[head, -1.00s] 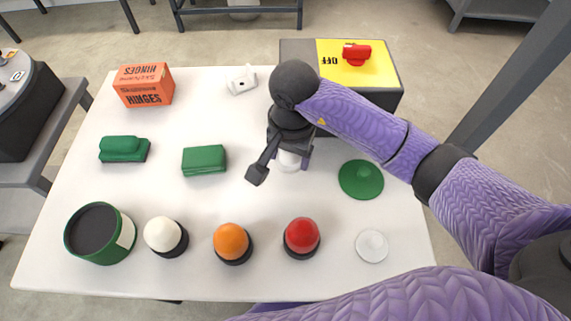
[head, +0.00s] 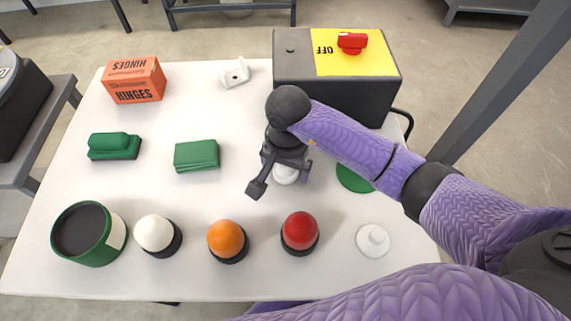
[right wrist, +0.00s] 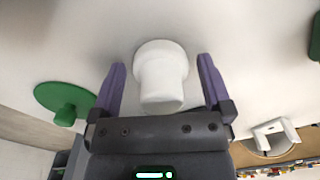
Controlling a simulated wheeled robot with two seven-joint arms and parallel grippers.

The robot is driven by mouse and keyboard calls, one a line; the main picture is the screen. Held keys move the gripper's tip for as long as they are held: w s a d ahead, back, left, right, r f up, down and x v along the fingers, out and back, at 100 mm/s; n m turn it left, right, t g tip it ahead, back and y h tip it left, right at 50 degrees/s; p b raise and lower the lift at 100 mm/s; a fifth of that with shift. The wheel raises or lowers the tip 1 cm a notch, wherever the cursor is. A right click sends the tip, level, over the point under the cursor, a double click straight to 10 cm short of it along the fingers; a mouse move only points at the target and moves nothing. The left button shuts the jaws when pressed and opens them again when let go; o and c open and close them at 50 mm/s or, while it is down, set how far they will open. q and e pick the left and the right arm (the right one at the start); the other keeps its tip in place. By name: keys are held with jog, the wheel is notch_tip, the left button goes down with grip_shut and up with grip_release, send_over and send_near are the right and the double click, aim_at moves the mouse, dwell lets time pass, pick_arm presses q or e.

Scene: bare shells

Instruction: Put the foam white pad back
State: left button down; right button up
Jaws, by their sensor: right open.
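A white round piece (head: 286,175) with a wider flange stands on the table under my right gripper (head: 287,163). In the right wrist view this white piece (right wrist: 162,80) is between the two purple fingers of the right gripper (right wrist: 162,64), which are open with a gap on each side. A flat white disc with a small knob (head: 373,241) lies at the table's front right. I cannot tell for sure which of these is the foam white pad. My left gripper is not in view.
White, orange and red domes (head: 300,231) and a green tin (head: 88,236) line the table's front. Green blocks (head: 197,155) and a hinges box (head: 134,80) are left. A switch box (head: 300,60) is behind; a green knobbed disc (right wrist: 62,101) is close by.

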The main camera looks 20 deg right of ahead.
notch_tip(320, 180, up, 11)
jog(key=p, duration=0.3)
jog(key=shift+s+d+r+p, duration=0.1)
jog(key=shift+r+p, duration=0.1)
jog(key=shift+p, duration=0.1)
jog(key=shift+r, duration=0.45)
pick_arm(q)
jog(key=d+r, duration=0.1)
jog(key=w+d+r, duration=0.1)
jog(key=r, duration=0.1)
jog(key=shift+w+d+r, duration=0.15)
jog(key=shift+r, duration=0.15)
